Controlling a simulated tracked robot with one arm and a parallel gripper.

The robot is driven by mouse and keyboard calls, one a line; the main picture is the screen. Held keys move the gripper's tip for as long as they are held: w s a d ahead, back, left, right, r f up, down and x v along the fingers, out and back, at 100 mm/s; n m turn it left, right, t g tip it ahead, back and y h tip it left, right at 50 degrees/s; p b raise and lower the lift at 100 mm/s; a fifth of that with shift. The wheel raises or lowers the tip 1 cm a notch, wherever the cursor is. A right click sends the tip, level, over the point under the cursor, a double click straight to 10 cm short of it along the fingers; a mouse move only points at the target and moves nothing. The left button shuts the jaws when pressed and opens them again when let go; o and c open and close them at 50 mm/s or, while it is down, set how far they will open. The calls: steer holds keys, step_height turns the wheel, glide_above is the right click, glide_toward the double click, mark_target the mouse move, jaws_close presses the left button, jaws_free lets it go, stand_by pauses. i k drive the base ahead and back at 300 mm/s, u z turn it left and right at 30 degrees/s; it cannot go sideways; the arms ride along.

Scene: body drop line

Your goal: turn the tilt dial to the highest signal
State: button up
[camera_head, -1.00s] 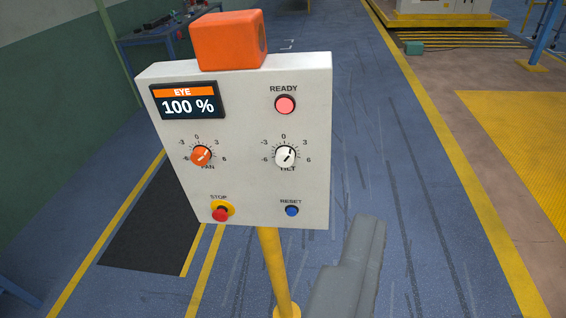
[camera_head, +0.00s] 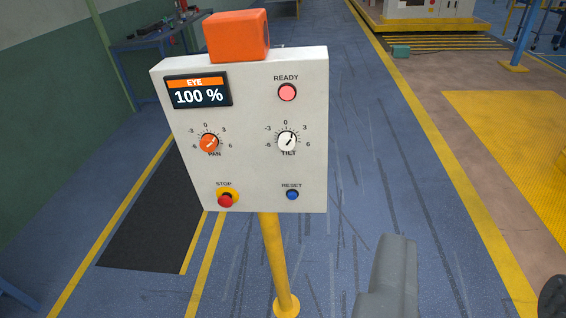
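The white tilt dial (camera_head: 287,141) sits on the right half of a light grey control box (camera_head: 252,170), its dark pointer mark slanting to the upper right, between 0 and 6. The EYE display (camera_head: 198,92) at the box's upper left reads 100 %. The orange pan dial (camera_head: 209,143) is left of the tilt dial. A grey part (camera_head: 390,280) at the lower right looks like one finger of my gripper; it is apart from the box. The other finger does not clearly show, so I cannot tell if it is open or shut.
The READY lamp (camera_head: 287,92) looks pink-red. The red STOP button (camera_head: 226,200) and blue RESET button (camera_head: 292,195) sit low on the box. A yellow post (camera_head: 275,260) holds it up; an orange block (camera_head: 237,37) is on top.

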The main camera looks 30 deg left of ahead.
mark_target(287, 140)
steer(key=k, duration=1)
steer(key=z, duration=0.5)
steer(key=i, duration=2.15)
steer(key=u, duration=0.6)
